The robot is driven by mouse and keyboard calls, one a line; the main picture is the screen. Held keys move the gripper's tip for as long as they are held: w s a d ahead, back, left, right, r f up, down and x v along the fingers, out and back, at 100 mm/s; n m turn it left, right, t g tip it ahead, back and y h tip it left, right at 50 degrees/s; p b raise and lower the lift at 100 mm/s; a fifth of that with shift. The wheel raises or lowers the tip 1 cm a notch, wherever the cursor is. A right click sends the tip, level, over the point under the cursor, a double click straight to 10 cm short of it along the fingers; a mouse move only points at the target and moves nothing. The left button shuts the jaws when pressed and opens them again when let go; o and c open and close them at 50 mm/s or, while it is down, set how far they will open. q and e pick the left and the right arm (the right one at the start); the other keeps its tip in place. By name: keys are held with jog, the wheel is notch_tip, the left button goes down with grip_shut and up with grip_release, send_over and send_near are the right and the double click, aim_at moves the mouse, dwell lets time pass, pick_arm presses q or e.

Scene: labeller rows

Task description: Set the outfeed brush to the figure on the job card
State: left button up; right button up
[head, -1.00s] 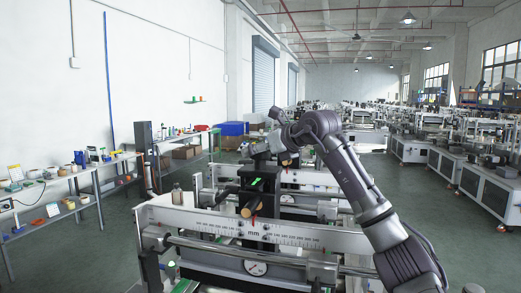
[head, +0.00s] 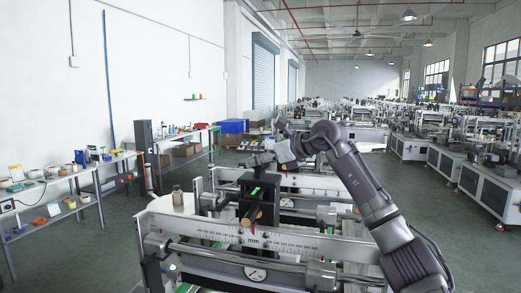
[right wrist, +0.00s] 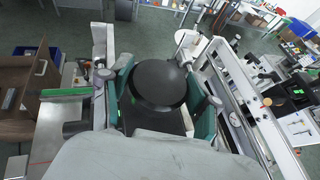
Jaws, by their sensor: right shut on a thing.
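My right gripper (head: 258,161) reaches in from the right, above the near labeller, at a black block with a green display (head: 256,190). In the right wrist view, its teal fingers are shut around a round black knob (right wrist: 158,84). Below the block, a brown cylindrical handle (head: 251,216) and a red pointer stand at a white mm scale (head: 190,229). The figures on the display and scale are too small to read. I cannot pick out the job card or the outfeed brush with certainty. My left gripper is not in view.
A round dial gauge (head: 256,274) and steel rails sit in front of the scale. Shelves (head: 70,178) with small items stand at the left wall. More labellers stand behind and right.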

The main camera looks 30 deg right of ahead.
jog(key=shift+r+n+y+p, duration=0.25)
jog(key=shift+n+y+p, duration=0.15)
jog(key=shift+p, duration=0.1)
jog(key=shift+f+n+g+y+p, duration=0.2)
jog(key=shift+n+g+y+p, duration=0.1)
jog(key=shift+n+g+y, duration=0.1)
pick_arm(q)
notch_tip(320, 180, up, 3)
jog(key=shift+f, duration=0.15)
pick_arm(e)
jog(key=o, duration=1.1)
jog(key=shift+o, duration=0.2)
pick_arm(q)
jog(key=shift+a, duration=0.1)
